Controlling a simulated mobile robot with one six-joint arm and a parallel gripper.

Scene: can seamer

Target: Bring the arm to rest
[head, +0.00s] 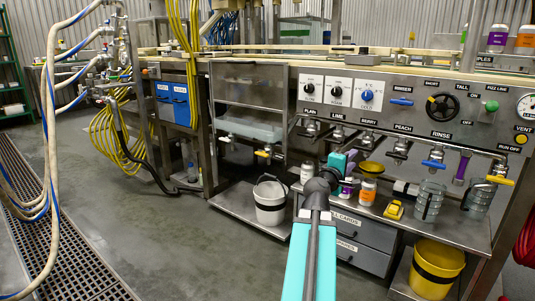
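My arm rises from the bottom centre of the head view, with a teal link and a dark grey elbow. Its far end, with my gripper (345,168), is small and foreshortened in front of the machine's shelf, close to a white can with a purple label (346,190) and an orange-labelled can (368,192). I cannot make out the fingers, nor whether they hold or touch anything.
The machine's panel (415,105) carries knobs, a black handwheel (443,105) and a row of taps. Its shelf holds a yellow block (394,210) and clear containers (428,201). A white bucket (270,203) and yellow bucket (435,270) stand low. Open floor lies left; hoses hang farther left.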

